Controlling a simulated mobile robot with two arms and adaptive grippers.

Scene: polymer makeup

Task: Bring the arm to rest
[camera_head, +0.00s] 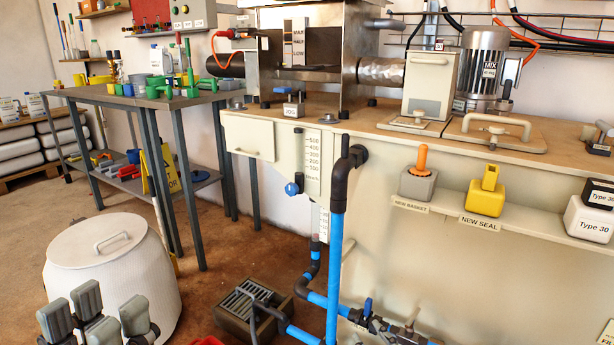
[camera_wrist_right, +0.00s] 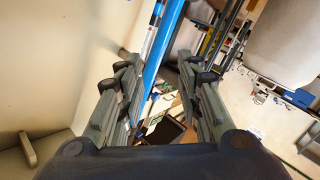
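In the head view my left gripper (camera_head: 95,315) shows at the bottom left, in front of the white lidded barrel. Its grey fingertips stand upright with a gap between them and nothing in it; its arm is below the picture. I cannot make out my right gripper in the head view. In the right wrist view my right gripper (camera_wrist_right: 162,100) has its fingers spread, with nothing held. A blue pipe (camera_wrist_right: 160,45) shows beyond and between those fingers.
The white barrel (camera_head: 112,268) stands on the left floor. The blue pipe also rises in the head view (camera_head: 334,270) before the machine's cream front (camera_head: 460,270). A ledge carries a grey basket block (camera_head: 417,186) and a yellow seal block (camera_head: 485,202). A floor drain (camera_head: 245,300) lies between.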

